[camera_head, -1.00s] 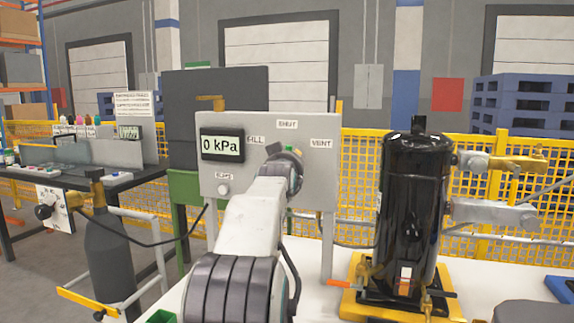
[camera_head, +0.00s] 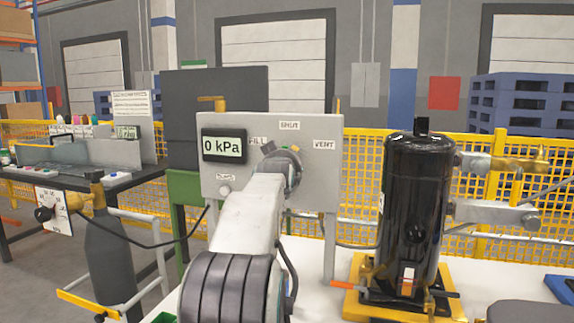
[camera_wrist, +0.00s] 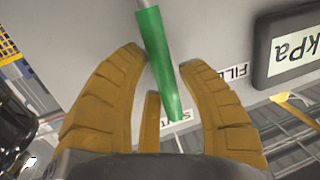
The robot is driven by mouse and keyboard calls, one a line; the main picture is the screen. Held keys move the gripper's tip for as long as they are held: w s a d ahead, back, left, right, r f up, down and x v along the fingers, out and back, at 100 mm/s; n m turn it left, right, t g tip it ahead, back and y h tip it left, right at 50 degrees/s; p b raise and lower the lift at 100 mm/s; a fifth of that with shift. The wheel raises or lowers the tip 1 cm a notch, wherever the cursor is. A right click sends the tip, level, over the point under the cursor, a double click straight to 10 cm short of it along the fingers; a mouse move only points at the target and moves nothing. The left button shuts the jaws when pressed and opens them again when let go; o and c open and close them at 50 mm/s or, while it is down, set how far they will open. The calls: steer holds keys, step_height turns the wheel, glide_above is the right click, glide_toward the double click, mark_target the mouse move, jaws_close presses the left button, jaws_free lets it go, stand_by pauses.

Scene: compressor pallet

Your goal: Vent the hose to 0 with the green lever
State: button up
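The grey valve panel (camera_head: 320,180) stands upright at the middle of the head view. Its display (camera_head: 223,145) reads 0 kPa. The panel carries FILL, SHUT and VENT (camera_head: 324,145) labels. In the wrist view the green lever (camera_wrist: 163,65) slants between my yellow fingers, over part of a label. The FILL label (camera_wrist: 235,72) and part of the display (camera_wrist: 292,46) lie to its right. My gripper (camera_wrist: 162,58) is open around the lever, with gaps at both sides.
A black compressor (camera_head: 412,210) on a yellow base stands right of the panel. A grey cylinder (camera_head: 105,250) with a gauge stands to the left, a dark hose running from it towards the panel. Yellow mesh fencing (camera_head: 365,165) is behind.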

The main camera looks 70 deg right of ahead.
steer(key=o, duration=0.3)
steer(key=shift+f, duration=0.15)
steer(key=v, duration=1.2)
stand_by(0.7)
